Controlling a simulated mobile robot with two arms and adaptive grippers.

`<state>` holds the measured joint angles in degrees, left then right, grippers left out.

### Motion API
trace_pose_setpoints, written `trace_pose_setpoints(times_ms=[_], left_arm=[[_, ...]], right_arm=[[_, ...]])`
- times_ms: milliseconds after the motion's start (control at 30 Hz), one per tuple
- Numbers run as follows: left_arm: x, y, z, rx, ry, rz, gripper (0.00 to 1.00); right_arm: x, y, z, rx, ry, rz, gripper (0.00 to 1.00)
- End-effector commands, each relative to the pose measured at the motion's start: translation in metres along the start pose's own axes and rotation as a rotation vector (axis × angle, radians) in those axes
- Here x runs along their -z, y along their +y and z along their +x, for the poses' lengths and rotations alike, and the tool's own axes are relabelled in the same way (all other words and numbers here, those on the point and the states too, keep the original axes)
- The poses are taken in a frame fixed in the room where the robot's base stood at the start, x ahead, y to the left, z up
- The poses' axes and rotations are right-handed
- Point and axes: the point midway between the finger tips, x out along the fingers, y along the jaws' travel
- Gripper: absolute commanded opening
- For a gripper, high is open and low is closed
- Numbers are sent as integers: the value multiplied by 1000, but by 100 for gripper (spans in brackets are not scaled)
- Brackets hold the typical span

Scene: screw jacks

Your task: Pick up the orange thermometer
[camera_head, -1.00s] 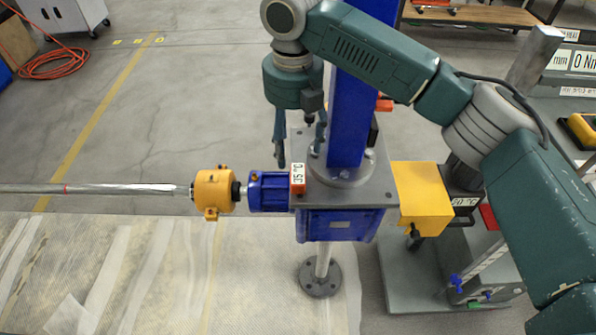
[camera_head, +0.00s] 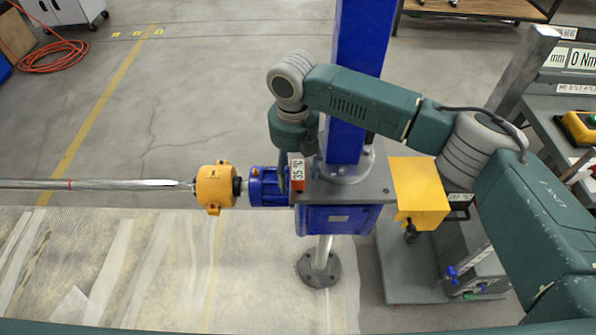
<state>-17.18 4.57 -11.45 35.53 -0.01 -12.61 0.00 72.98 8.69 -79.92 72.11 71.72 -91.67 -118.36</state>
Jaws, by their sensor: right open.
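The orange thermometer (camera_head: 297,181) is a small orange block with a white display reading about 35 °C. It stands at the left edge of the blue screw jack's grey top plate (camera_head: 365,191), beside the blue coupling end. My right gripper (camera_head: 299,176) points down over it and is open. One finger shows left of the thermometer and the other to its right, with the block between them. I cannot tell whether either finger touches it. My left gripper is not in view.
A blue column (camera_head: 358,80) rises from the jack just behind the right gripper. A yellow coupling (camera_head: 215,186) and a silver shaft (camera_head: 95,184) extend left. A yellow box (camera_head: 418,190) is right of the jack.

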Motion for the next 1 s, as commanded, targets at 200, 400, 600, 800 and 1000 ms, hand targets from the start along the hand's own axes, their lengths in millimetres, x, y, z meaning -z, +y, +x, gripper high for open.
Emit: trace_pose_setpoints(times_ms=[200, 400, 600, 800, 1000], left_arm=[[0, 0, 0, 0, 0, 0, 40], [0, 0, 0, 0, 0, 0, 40], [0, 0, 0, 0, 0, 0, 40], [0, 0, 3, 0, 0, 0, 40], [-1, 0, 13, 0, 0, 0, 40]], right_arm=[[0, 0, 0, 0, 0, -1, 50], [0, 0, 0, 0, 0, -1, 10], [0, 0, -1, -1, -1, -1, 4], [-1, 1, -7, -2, -2, -1, 4], [-1, 1, -29, -3, -3, -2, 4]])
